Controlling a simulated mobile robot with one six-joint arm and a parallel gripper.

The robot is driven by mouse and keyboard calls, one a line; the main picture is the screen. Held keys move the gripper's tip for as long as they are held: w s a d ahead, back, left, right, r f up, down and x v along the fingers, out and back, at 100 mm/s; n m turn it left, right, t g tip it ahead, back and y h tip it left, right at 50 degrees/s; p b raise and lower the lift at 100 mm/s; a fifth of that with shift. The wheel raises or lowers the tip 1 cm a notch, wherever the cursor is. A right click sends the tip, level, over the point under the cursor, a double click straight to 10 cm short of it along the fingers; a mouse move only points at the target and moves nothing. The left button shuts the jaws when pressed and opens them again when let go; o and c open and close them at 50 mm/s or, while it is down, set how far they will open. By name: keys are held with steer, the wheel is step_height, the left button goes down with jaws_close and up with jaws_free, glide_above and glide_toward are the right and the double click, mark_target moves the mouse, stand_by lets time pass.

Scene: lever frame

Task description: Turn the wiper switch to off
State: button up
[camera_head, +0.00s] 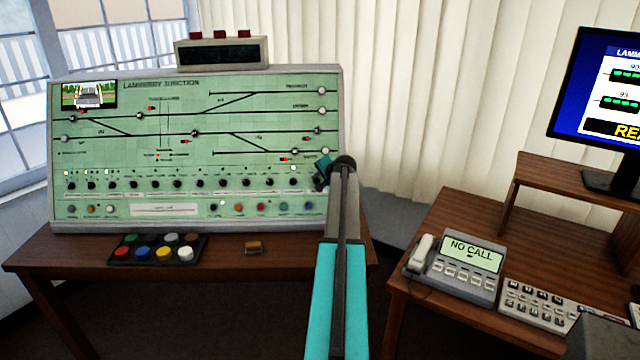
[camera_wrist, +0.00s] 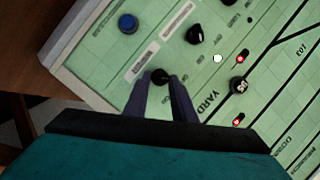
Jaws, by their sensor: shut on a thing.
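A green control panel (camera_head: 120,206) stands on the desk, with a row of black rotary knobs along its lower part. My gripper (camera_head: 320,180) is at the right end of this row and hides the knob there in the head view. In the wrist view my gripper (camera_wrist: 162,86) is shut on a black knob (camera_wrist: 160,75), with one dark finger on each side.
Another black knob (camera_wrist: 195,34) and a blue button (camera_wrist: 128,23) are close to my fingers. A row of coloured buttons (camera_head: 262,207) runs below the knobs. A black button box (camera_head: 155,249) lies on the wooden desk (camera_head: 70,249). A phone (camera_head: 458,267) stands at the right.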

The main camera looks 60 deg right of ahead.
steer(key=shift+f+n, duration=0.1)
steer(key=shift+n, duration=0.2)
steer(key=o, duration=1.1)
steer(key=shift+c, duration=0.2)
steer(key=b+v, duration=0.2)
steer(key=v, duration=1.2)
steer(key=shift+b, duration=0.35)
steer(key=shift+w, duration=0.15)
